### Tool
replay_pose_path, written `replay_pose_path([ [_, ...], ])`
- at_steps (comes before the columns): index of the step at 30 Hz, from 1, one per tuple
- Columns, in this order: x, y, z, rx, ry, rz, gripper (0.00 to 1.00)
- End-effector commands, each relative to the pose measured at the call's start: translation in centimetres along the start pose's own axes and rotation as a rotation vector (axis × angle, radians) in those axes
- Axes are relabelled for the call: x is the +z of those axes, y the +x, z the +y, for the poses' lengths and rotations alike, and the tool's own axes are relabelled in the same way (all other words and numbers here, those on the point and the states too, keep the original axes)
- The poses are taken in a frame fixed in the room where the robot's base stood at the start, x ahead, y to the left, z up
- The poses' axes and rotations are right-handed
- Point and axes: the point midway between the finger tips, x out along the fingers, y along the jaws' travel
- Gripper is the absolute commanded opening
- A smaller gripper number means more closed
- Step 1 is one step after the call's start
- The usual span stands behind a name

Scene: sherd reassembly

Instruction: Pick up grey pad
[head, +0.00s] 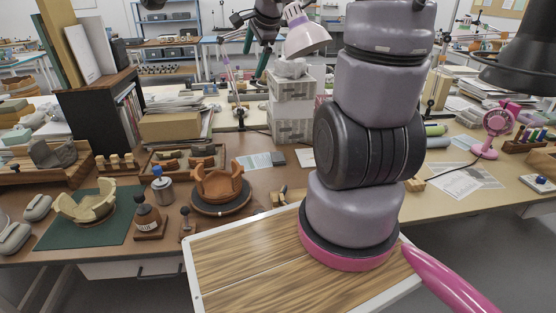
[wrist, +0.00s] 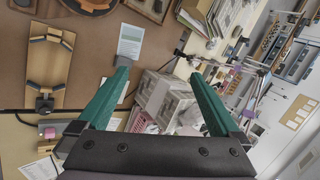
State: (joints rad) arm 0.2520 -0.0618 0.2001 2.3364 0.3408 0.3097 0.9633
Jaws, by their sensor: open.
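A small flat dark-grey pad (head: 278,158) lies on the brown bench beside a printed sheet, in front of the stacked white boxes, in the head view. Rounded grey cushions (head: 37,207) also lie at the far left of the bench; I cannot tell for sure which grey item the task names. My gripper (head: 256,55) is up at the top middle of the head view, above and behind the dark pad. In the wrist view my gripper (wrist: 160,64) has its two green fingers wide apart with nothing between them.
A terracotta vessel (head: 221,184) stands on a round turntable, with a cream bowl (head: 86,206) on a green mat (head: 114,234) to its left. White boxes (head: 291,121) and a lamp (head: 304,37) are near my gripper.

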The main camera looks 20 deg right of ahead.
Motion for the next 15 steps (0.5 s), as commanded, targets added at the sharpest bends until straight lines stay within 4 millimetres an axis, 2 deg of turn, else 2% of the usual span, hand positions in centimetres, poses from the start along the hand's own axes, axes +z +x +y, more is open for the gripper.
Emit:
replay_pose_path([
  [1,-1.1,2.8,0.0,0.011,0.108,0.006,1.00],
  [4,-3.0,7.4,0.0,0.011,0.335,0.025,1.00],
  [8,-5.5,13.5,1.0,0.007,0.637,0.053,1.00],
  [11,-7.4,18.0,2.5,-0.001,0.875,0.080,1.00],
  [15,-10.0,24.0,5.7,-0.016,1.216,0.128,1.00],
])
